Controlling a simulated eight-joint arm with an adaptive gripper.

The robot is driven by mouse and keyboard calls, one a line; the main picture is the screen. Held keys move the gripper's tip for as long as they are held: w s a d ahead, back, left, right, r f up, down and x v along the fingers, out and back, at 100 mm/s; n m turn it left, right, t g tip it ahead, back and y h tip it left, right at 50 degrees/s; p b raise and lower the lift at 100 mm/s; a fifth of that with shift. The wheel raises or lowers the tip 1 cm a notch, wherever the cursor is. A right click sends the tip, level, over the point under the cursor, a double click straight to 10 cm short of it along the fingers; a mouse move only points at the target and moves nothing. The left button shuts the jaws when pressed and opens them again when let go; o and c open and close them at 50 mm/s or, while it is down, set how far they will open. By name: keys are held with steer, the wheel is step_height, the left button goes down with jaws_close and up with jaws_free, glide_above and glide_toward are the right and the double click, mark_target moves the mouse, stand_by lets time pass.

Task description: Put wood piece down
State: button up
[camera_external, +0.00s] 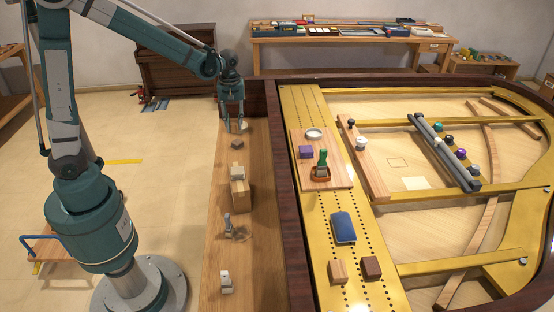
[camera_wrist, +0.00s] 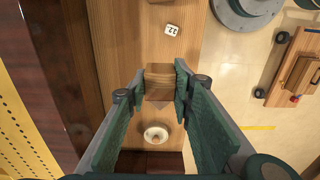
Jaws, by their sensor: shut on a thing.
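My gripper (camera_external: 236,126) hangs at the far end of the long wooden ledge (camera_external: 265,255), pointing down. In the wrist view my gripper (camera_wrist: 161,84) is shut on a wood piece (camera_wrist: 160,80), a brown block between the green fingertips. The wood piece hides part of the ledge beneath it. In the external view I cannot make it out clearly between the fingers. How far it is above the ledge I cannot tell.
A pale round dish (camera_wrist: 155,135) lies on the ledge.

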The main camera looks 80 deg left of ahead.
steer(key=w+d+m, duration=0.2)
steer(key=d+m, duration=0.1)
steer(key=d, duration=1.4)
steer(key=w+d+m, duration=0.3)
steer(key=d, duration=1.3)
steer(key=w+d+m, duration=0.2)
steer(key=d+m, duration=0.1)
steer(key=d, duration=1.4)
step_height(320, 180, down, 11)
steer(key=shift+w+a, duration=0.15)
steer(key=shift+f, duration=0.1)
steer(key=shift+f+b, duration=0.5)
steer(key=shift+f, duration=2.55)
steer(key=shift+f+b, duration=0.5)
steer(key=shift+f, duration=1.4)
